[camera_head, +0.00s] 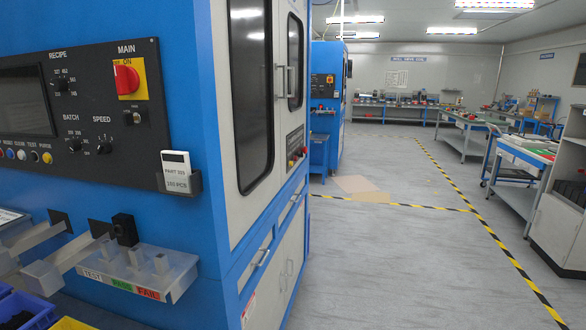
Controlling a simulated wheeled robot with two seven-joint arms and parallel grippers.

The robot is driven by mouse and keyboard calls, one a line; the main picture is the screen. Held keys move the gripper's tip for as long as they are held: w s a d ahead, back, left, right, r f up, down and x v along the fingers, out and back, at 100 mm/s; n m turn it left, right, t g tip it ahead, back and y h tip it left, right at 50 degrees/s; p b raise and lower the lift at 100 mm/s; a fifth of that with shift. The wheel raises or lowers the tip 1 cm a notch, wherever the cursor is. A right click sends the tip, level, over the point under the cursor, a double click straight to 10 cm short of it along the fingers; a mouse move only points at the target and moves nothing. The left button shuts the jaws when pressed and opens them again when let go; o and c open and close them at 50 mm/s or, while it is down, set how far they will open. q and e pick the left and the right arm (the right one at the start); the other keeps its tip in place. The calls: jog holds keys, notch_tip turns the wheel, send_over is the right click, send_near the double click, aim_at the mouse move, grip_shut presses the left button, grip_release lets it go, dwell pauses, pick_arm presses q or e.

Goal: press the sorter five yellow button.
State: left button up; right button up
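A blue sorter machine (185,120) fills the left side of the head view. Its black control panel (95,120) carries a row of small round buttons at the lower left. The yellow button (47,158) is at the right end of that row, under the label PURGE. A white button (21,155) and a black button (34,156) sit to its left. No number five is legible on this machine. A second blue machine (328,100) stands farther back.
A clear tray marked TEST, PASS, FAIL (125,285) juts out below the panel. A PART card holder (180,180) sticks out at the panel's right. Grey floor (400,260) with yellow-black tape is open at the right. Workbenches (525,165) line the far right.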

pick_arm(q)
jog(key=shift+s+d, duration=0.15)
jog(key=shift+s, duration=0.5)
